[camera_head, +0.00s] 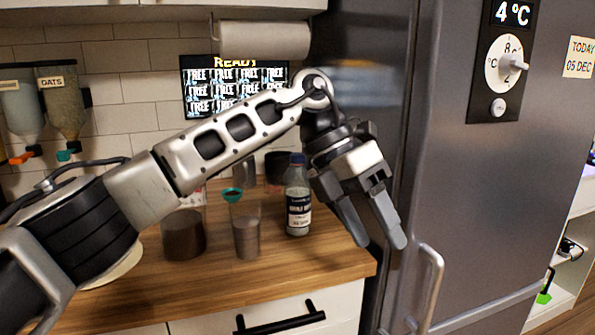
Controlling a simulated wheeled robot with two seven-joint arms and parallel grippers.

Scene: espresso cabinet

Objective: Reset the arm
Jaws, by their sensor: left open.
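My left arm comes in from the left and reaches across the picture above the wooden counter (305,264). My left gripper (380,245) points down, with its two fingers apart and nothing between them. It hangs at the counter's right end, in front of the gap beside the grey fridge (480,190). A bottle with a blue cap and dark label (298,200) stands upright on the counter to the left of the gripper, apart from it. My right gripper is not in view.
A clear cup (246,235) and a dark-filled jar (183,235) stand on the counter below my forearm. A plate (118,270) is partly hidden behind my arm. The fridge handle (430,290) is near the gripper. Dispensers (62,105) and a paper roll (265,40) are on the wall.

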